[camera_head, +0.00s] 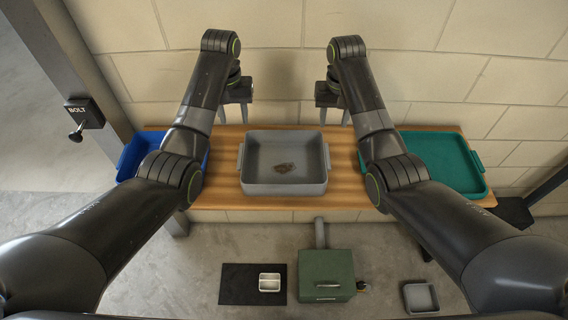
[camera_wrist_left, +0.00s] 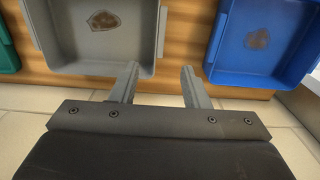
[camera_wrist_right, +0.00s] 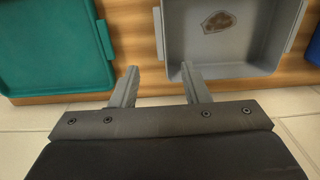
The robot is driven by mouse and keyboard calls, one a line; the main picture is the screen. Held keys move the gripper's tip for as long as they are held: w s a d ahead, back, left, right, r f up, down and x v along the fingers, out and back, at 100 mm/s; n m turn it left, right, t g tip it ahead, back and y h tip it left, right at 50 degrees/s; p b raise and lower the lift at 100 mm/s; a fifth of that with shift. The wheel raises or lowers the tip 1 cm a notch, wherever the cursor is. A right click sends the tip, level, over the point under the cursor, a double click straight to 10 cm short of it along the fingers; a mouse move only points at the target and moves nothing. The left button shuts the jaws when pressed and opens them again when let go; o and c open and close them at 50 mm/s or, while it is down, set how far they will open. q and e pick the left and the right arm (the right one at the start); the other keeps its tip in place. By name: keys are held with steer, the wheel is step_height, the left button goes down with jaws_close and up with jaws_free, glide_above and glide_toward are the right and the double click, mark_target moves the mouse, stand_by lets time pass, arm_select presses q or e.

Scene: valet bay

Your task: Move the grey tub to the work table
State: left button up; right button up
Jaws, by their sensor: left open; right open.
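The grey tub (camera_head: 251,176) sits on a wooden-topped surface (camera_head: 226,150), between a blue and a green tub, with a handle on its left and right side. A brown patch (camera_head: 284,168) shows on its floor; I cannot tell if it is a stain or an object. My left gripper (camera_head: 235,114) is open and empty, beyond the tub's far left corner. My right gripper (camera_head: 334,116) is open and empty, beyond its far right corner. Both are apart from the tub. The tub also shows in the left wrist view (camera_wrist_left: 60,68) and right wrist view (camera_wrist_right: 250,68). I cannot tell which surface is the work table.
A blue tub (camera_head: 126,160) stands at left, partly hidden by my arm, and a teal tub (camera_head: 440,150) at right. A block wall (camera_head: 290,60) is behind. Lower down are a black mat (camera_head: 238,284), a green box (camera_head: 326,270) and a small grey tray (camera_head: 420,297).

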mark_target(241, 155)
arm_select(q)
step_height(241, 155, down, 17)
steer(key=shift+f, duration=0.1)
arm_select(e)
step_height(241, 155, down, 17)
steer(key=shift+f, duration=0.1)
arm_select(q)
jaws_close()
arm_select(e)
jaws_close()
